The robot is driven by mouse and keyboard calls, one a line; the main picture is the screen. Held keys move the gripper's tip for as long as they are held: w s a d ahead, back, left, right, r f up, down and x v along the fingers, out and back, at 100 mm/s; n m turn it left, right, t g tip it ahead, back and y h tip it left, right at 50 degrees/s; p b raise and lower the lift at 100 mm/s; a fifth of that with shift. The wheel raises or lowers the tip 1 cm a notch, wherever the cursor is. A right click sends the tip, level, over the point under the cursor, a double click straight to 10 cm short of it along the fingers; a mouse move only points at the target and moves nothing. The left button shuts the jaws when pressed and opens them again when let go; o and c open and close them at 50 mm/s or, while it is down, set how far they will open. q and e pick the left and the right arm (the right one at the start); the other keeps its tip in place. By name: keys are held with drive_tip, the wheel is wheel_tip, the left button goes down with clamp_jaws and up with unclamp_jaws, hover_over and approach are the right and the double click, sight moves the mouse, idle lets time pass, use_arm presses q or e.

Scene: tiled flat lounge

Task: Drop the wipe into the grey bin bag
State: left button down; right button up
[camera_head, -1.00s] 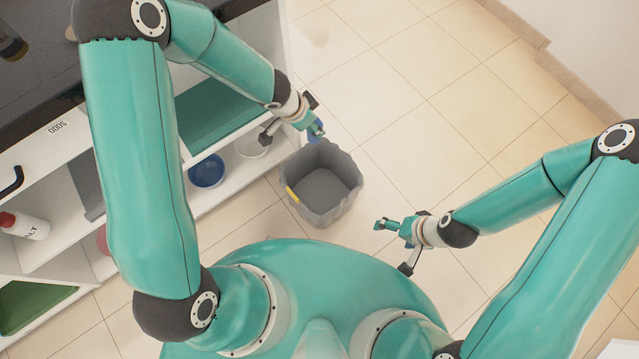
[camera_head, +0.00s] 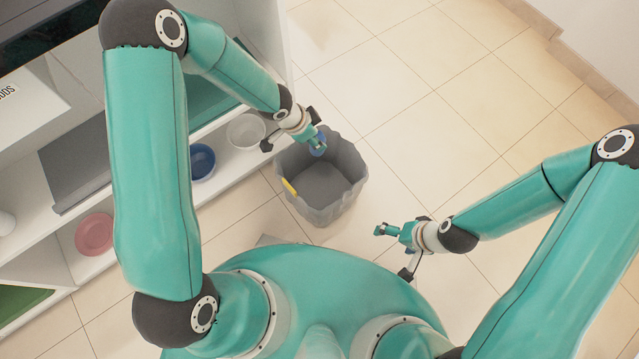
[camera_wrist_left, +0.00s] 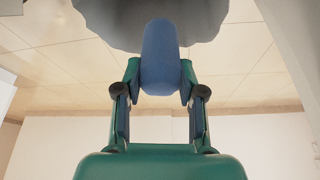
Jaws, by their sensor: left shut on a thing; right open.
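The grey bin bag (camera_head: 342,204) stands open on the floor, with a yellow patch (camera_head: 289,186) on its rim. It also shows at the top of the left wrist view (camera_wrist_left: 200,20). My left gripper (camera_head: 319,145) is shut on the blue wipe (camera_head: 318,151) over the far part of the bag's opening. The wipe (camera_wrist_left: 160,58) sits between both fingers in the left wrist view. I cannot tell how high it is above the rim. My right gripper (camera_head: 380,230) is open and empty, to the right of the bag.
A white shelf unit (camera_head: 235,189) stands to the left, close to the bag. It holds a blue bowl (camera_head: 202,161), a white bowl (camera_head: 246,131) and a pink dish (camera_head: 95,233). The tiled floor (camera_head: 450,130) is clear beyond and right of the bag.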

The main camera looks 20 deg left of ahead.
use_arm(q)
drive_tip(key=shift+f+b, duration=0.4)
drive_tip(key=shift+f, duration=0.4)
use_arm(e)
drive_tip(key=shift+f, duration=0.75)
use_arm(q)
drive_tip(key=c, duration=0.6)
unclamp_jaws()
drive_tip(key=shift+s, duration=0.1)
